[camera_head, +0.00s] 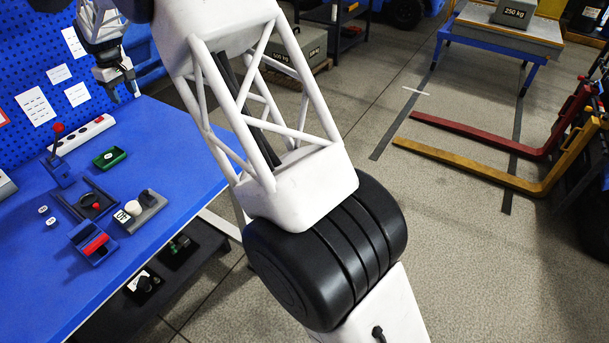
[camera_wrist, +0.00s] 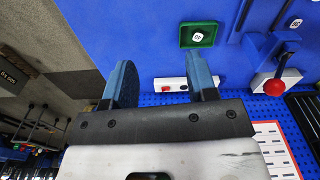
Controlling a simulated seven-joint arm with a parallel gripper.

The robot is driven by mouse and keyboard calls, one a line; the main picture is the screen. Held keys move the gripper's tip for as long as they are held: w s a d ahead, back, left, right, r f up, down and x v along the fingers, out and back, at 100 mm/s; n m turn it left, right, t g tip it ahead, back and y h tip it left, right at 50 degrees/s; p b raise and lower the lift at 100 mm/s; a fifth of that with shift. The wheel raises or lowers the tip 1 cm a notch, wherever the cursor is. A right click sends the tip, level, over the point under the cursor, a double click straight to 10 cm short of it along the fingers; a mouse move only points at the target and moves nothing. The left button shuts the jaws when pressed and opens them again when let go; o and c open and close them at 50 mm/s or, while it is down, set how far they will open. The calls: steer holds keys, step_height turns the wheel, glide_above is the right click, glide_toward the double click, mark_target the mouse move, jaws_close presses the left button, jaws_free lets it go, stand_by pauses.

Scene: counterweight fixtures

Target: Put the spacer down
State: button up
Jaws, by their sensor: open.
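My gripper (camera_wrist: 160,60) is open, with its two blue fingers apart and nothing between them. In the head view my gripper (camera_head: 125,92) is small, at the upper left, above the far part of the blue table. A green tray (camera_wrist: 185,42) lies beyond the fingertips in the wrist view, and a small white labelled piece (camera_wrist: 197,37) rests in it. This may be the spacer, but I cannot tell for certain. The green tray (camera_head: 100,164) also shows on the table in the head view, apart from my gripper.
A red-knobbed lever (camera_head: 58,128) and a white strip (camera_head: 88,133) stand near the blue pegboard (camera_head: 40,70). Several fixtures, including one with a red block (camera_head: 95,244), occupy the blue table (camera_head: 165,150). My arm hides much of the middle. Pallet forks (camera_head: 480,168) are at right.

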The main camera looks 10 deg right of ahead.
steer(key=s+d+r+m, duration=0.2)
steer(key=s+d+r, duration=0.4)
steer(key=d, duration=0.5)
steer(key=s+d+r+m+t, duration=0.1)
steer(key=s+d+r, duration=0.3)
steer(key=s+d, duration=0.65)
steer(key=s+d+r+m, duration=0.2)
steer(key=s+d+r, duration=0.35)
steer(key=d, duration=0.75)
steer(key=s+d+f+m, duration=0.1)
steer(key=s+d, duration=0.4)
steer(key=s, duration=0.6)
steer(key=s+d+f+m, duration=0.2)
steer(key=s+d+f, duration=0.2)
steer(key=s, duration=0.8)
steer(key=s+d+f+m+t, duration=0.1)
steer(key=s+d+f+m, duration=0.1)
steer(key=s+d, duration=0.6)
steer(key=s+f, duration=0.1)
steer(key=s, duration=0.2)
steer(key=shift+s+d+f, duration=0.15)
steer(key=shift+s+d, duration=0.05)
